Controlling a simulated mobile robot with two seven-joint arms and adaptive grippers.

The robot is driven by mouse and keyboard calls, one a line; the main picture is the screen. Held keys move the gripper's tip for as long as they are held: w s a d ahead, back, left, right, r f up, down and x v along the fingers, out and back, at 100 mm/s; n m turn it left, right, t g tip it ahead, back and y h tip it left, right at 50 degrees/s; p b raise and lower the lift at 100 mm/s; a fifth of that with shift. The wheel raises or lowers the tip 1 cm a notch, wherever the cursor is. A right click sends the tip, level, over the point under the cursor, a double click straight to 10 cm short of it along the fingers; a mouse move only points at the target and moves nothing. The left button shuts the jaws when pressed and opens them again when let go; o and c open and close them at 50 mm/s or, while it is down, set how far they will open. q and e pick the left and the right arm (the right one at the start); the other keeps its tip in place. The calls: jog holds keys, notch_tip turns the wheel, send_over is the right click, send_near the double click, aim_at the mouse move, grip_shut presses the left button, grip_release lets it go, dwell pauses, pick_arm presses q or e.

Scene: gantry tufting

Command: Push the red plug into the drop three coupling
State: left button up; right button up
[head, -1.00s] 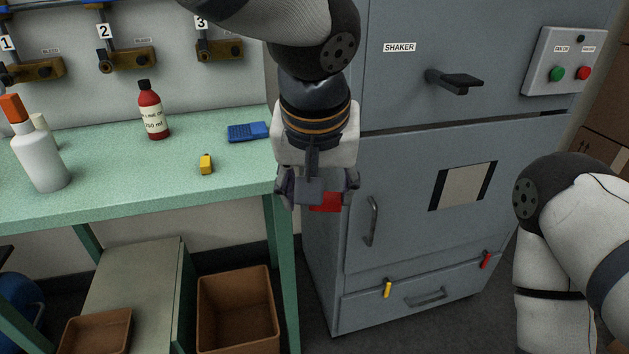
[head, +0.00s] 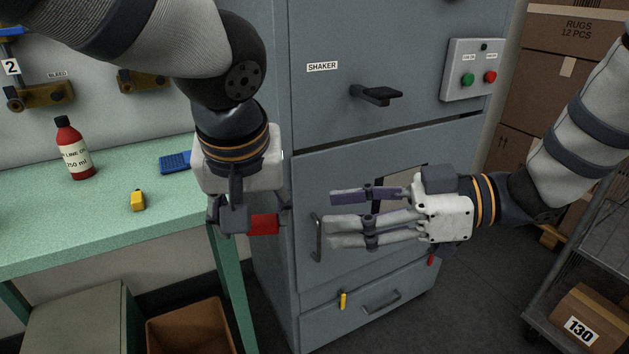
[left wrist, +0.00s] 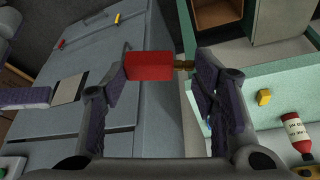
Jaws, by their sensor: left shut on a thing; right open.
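My left gripper (head: 248,222) points down in front of the shaker cabinet's left edge, shut on the red plug (head: 264,224). In the left wrist view the plug (left wrist: 148,78) is a red block between the fingers, with a brass end (left wrist: 184,65) toward the right finger. A brass coupling (head: 145,80) on the wall, right of the number 2 coupling (head: 40,95), is partly behind my left arm; its number label is hidden. It matches the coupling marked 3 earlier. My right gripper (head: 333,217) is open and empty, its fingers pointing left before the cabinet.
The green bench (head: 100,215) carries a red bottle (head: 73,150), a yellow block (head: 138,200) and a blue item (head: 176,162). The grey shaker cabinet (head: 330,110) has projecting handles. A cart (head: 540,310) with a carton stands at right.

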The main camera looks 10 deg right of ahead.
aim_at(260, 223)
jog(key=x, duration=1.2)
jog(key=shift+s+a, duration=0.1)
jog(key=shift+s, duration=0.15)
pick_arm(q)
jog(key=shift+w, duration=0.1)
pick_arm(e)
jog(key=shift+g, duration=0.3)
grip_shut()
pick_arm(q)
jog(key=o, duration=1.2)
pick_arm(e)
jog(key=shift+s, duration=0.1)
pick_arm(q)
jog(key=shift+o, duration=0.3)
jog(key=shift+w, duration=0.1)
jog(key=shift+r, duration=0.1)
